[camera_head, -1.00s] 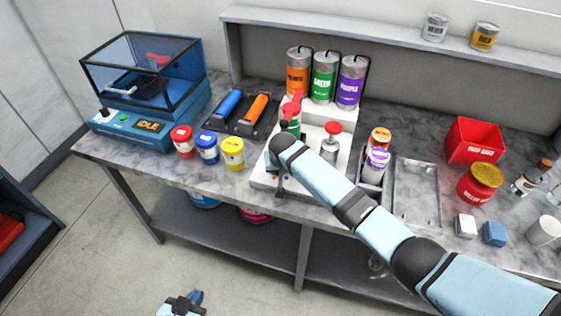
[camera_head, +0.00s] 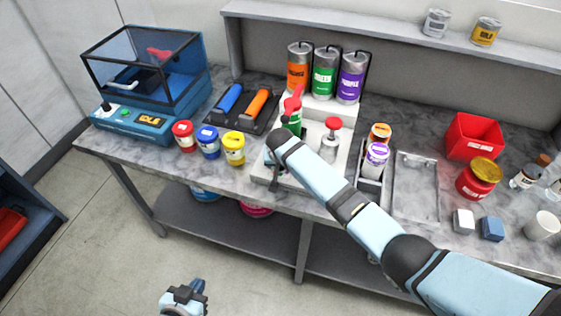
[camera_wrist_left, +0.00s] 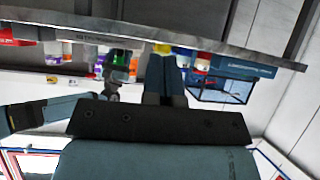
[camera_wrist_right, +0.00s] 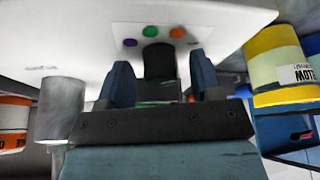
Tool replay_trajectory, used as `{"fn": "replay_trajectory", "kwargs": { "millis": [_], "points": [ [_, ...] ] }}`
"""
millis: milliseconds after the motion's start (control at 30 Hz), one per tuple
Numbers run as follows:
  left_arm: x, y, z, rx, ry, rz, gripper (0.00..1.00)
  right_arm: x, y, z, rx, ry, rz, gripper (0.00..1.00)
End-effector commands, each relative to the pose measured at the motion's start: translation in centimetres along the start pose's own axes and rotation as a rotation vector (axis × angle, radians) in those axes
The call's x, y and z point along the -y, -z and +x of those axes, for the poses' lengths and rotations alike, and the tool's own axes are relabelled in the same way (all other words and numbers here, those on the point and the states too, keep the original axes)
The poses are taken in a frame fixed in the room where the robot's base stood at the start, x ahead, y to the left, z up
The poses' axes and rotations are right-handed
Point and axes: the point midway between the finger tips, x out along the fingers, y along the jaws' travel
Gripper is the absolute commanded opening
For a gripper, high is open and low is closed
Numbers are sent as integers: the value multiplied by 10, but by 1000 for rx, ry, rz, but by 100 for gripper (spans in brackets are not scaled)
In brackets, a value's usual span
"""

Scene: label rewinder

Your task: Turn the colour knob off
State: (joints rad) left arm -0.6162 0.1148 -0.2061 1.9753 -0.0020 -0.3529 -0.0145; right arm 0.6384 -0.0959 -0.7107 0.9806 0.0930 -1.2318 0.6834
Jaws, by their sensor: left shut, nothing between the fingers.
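The colour knob (camera_wrist_right: 159,62) is a dark grey block on the white front of the dispenser (camera_wrist_right: 85,30). My right gripper (camera_wrist_right: 161,75) is open, one finger on each side of the knob, with gaps visible. In the head view my right arm hides the knob; the dispenser (camera_head: 342,165) carries orange, green and purple cans. My left gripper (camera_head: 184,296) is shut and empty, low in front of the bench.
Red, blue and yellow pots (camera_head: 233,148) stand left of the dispenser; a yellow pot (camera_wrist_right: 275,65) is close on the right in the right wrist view. A red-topped plunger (camera_head: 332,125) stands on the dispenser. The blue rewinder (camera_head: 150,120) is at the bench's left end.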

Motion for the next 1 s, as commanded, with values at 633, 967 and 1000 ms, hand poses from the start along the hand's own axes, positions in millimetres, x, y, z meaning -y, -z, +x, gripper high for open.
{"fn": "replay_trajectory", "kwargs": {
  "millis": [633, 967, 1000],
  "points": [
    [1, -14, -4, 18, -5, 15, 0, 0, 0, -59, -4, 4, 0, 59],
    [-1, -15, 3, 9, -8, 13, 0, 1, 0, -123, -2, 3, -1, 59],
    [-1, -14, 4, 7, -8, 13, 0, 0, 0, -128, -1, 2, -1, 59]
  ]
}}
